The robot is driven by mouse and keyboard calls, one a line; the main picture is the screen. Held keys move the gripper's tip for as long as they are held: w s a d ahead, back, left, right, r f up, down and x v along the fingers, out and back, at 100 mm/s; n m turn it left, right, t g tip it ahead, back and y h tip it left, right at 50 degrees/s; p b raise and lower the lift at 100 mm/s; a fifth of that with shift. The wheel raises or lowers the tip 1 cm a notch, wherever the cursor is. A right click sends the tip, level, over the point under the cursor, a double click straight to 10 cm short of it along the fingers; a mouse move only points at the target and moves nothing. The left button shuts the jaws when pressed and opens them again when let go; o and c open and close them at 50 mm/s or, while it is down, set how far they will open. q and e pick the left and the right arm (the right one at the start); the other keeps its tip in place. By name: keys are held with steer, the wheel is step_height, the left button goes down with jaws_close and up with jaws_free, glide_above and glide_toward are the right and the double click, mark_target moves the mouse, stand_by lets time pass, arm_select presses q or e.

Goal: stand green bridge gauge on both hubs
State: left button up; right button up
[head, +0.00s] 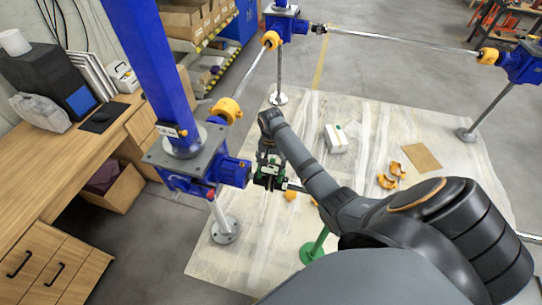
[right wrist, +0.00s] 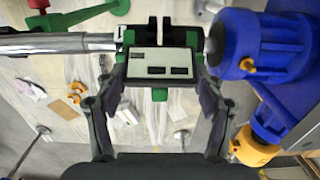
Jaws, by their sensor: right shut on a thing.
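The green bridge gauge (head: 268,180), with a dark body and a pale panel, is in my right gripper (head: 267,160) beside the blue gearbox on the near column. In the right wrist view the gauge (right wrist: 160,62) sits between the fingers of my right gripper (right wrist: 160,88), which are shut on it. The silver shaft end with its hub (right wrist: 112,42) is left of the gauge. The blue gearbox's hub (right wrist: 212,46) is right of it. The gauge hides the gap between the hubs. I cannot tell whether its feet touch them. My left gripper is not in view.
The blue jack column (head: 165,70) and gearbox (head: 200,180) stand close left of the gripper. A green stand (head: 315,245) is below my right arm. Orange guard halves (head: 386,181), a white box (head: 336,138) and cardboard (head: 422,157) lie on the floor sheet. A wooden bench (head: 60,165) is left.

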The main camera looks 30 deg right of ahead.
steer(key=shift+f, duration=0.4)
steer(key=shift+r, duration=0.1)
steer(key=shift+p, duration=0.5)
steer(key=shift+f, duration=0.6)
steer(key=o, duration=1.6)
steer(key=shift+c, duration=0.2)
step_height(320, 180, up, 12)
